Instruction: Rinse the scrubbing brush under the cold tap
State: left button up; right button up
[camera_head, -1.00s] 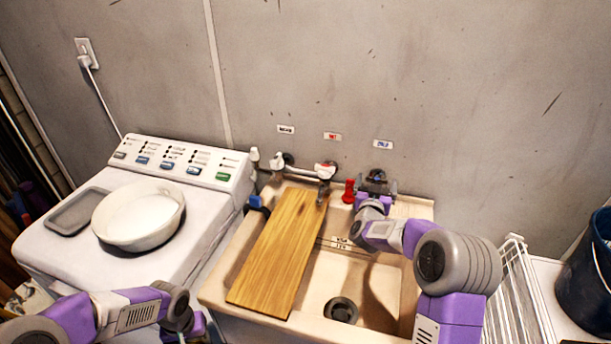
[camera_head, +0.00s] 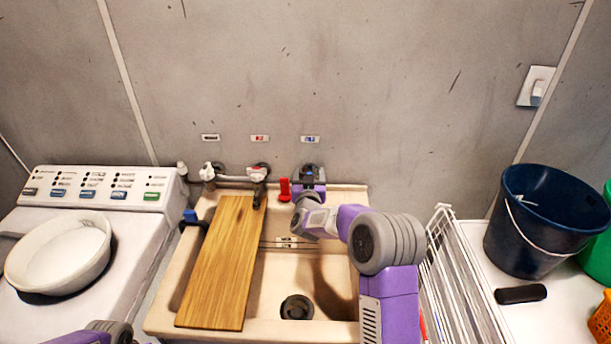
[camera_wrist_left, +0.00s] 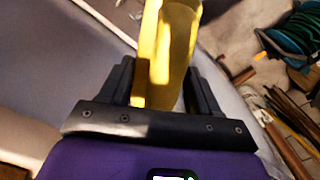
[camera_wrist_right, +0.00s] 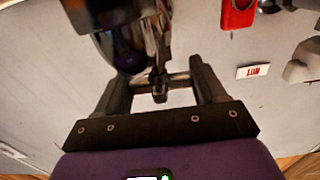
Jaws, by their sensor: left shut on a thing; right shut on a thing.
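My right gripper (camera_head: 309,188) is at the wall tap under the blue label (camera_head: 310,139), right of the red-labelled tap. In the right wrist view its jaws are shut on a metal tap handle (camera_wrist_right: 160,84). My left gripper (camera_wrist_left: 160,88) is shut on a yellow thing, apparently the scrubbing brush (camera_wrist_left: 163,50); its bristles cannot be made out. In the head view only a bit of my left arm shows at the bottom left. The sink (camera_head: 275,328) is below the taps. I see no clear water stream.
A wooden board (camera_head: 222,262) lies across the sink's left part. A white bowl (camera_head: 58,252) sits on the washing machine (camera_head: 100,205). Right of the sink are a white wire rack (camera_head: 455,270), a dark blue bucket (camera_head: 535,225) and a black object (camera_head: 520,294).

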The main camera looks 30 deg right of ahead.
jog(key=shift+n+t+y+b, duration=1)
jog(key=shift+n+y+b, duration=0.65)
jog(key=shift+b, duration=1.55)
jog(key=shift+r+y+b, duration=0.25)
jog(key=shift+y+b, duration=0.25)
jog(key=shift+y, duration=0.25)
jog(key=o, duration=0.7)
jog(key=shift+r, duration=0.1)
jog(key=shift+c, duration=0.2)
jog(key=o, duration=0.4)
jog(key=shift+f, duration=0.2)
jog(key=p+v, duration=0.1)
jog(key=v, duration=1.1)
